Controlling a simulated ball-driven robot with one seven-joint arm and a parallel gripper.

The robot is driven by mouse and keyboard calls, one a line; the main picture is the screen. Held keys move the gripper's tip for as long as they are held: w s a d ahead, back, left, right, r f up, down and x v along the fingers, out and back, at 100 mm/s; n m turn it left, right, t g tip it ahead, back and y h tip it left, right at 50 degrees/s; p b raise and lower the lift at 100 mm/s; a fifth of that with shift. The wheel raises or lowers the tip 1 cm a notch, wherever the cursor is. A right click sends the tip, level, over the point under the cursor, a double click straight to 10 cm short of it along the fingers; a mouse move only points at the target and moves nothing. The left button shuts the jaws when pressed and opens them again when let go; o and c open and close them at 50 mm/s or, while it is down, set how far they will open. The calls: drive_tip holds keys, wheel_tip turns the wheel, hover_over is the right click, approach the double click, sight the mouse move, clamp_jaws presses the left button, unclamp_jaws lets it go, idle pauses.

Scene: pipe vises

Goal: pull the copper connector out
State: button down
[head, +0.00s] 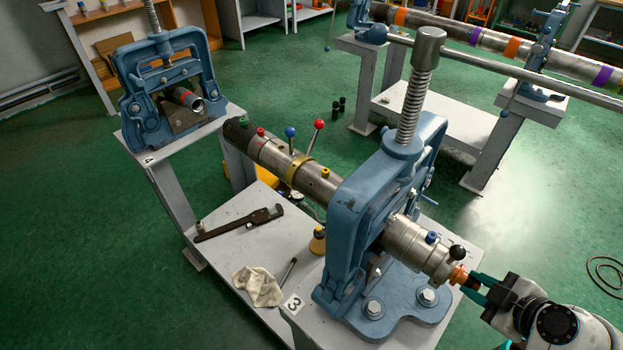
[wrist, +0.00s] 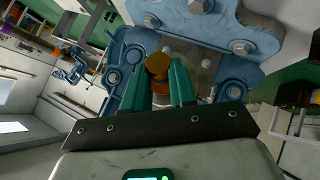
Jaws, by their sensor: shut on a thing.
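The copper connector (head: 458,275) is a small orange-brown piece at the near end of the silver pipe assembly (head: 415,248), which is clamped in the blue vise marked 3 (head: 372,205). My gripper (head: 470,284), with dark green fingers, comes from the lower right and is shut on the connector. In the wrist view the connector (wrist: 157,66) shows between and just beyond the fingertips (wrist: 172,74). It appears in line with the pipe end; how deep it sits inside cannot be told.
A black-knobbed lever (head: 456,253) and a blue knob (head: 432,237) stand on the pipe close to my gripper. A pipe wrench (head: 238,224), a cloth (head: 262,285) and a yellow-based bottle (head: 318,241) lie or stand on the bench. The floor at right is mostly clear.

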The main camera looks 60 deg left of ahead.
drive_tip(key=shift+d, duration=0.2)
drive_tip(key=d, duration=0.1)
drive_tip(key=w+d, duration=0.1)
drive_tip(key=d, duration=0.2)
drive_tip(key=shift+w+d+b, duration=0.25)
drive_tip(key=shift+d+b, duration=0.05)
idle(0.6)
drive_tip(key=w+d+r+p, duration=0.1)
drive_tip(key=d+r+p, duration=0.1)
drive_tip(key=d+r, duration=0.2)
drive_tip(key=shift+w+d+r+p, duration=0.2)
drive_tip(key=shift+d+r+p, duration=0.1)
drive_tip(key=shift+d+r, duration=0.15)
idle(0.3)
